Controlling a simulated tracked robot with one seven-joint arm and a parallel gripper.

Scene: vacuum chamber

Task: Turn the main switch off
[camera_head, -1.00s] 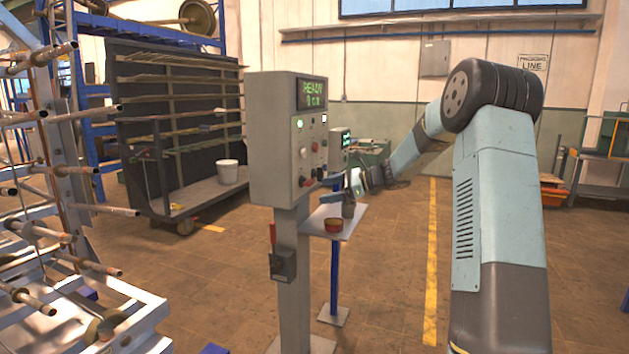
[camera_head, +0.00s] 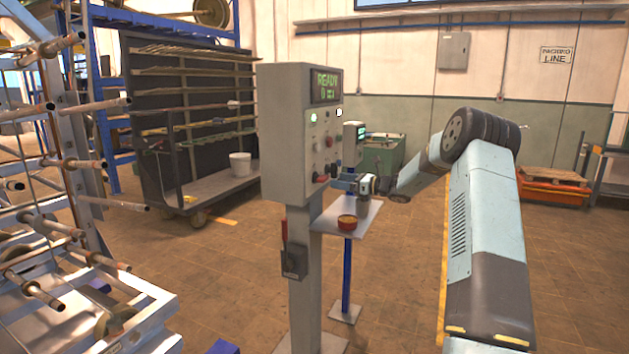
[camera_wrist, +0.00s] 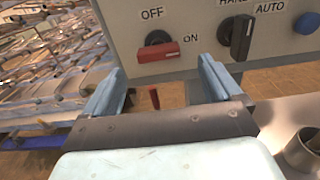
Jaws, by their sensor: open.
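The grey control cabinet (camera_head: 285,135) stands on a post, with its panel of knobs and buttons facing right. In the wrist view, a red-handled rotary switch (camera_wrist: 158,51) is on the panel (camera_wrist: 190,20) between the labels OFF and ON. Its handle lies nearly level, with its end towards ON. My gripper (camera_wrist: 162,82) is open and empty, with its blue fingers spread below the red switch and apart from it. In the head view my gripper (camera_head: 347,184) is beside the panel's lower part, above the small shelf.
A black HAND/AUTO selector (camera_wrist: 238,35) and a blue button (camera_wrist: 306,22) sit right of the red switch. A red lever (camera_head: 285,232) is on a box on the post. The shelf (camera_head: 330,220) holds a red bowl (camera_head: 347,222). A metal cup (camera_wrist: 303,150) is at lower right.

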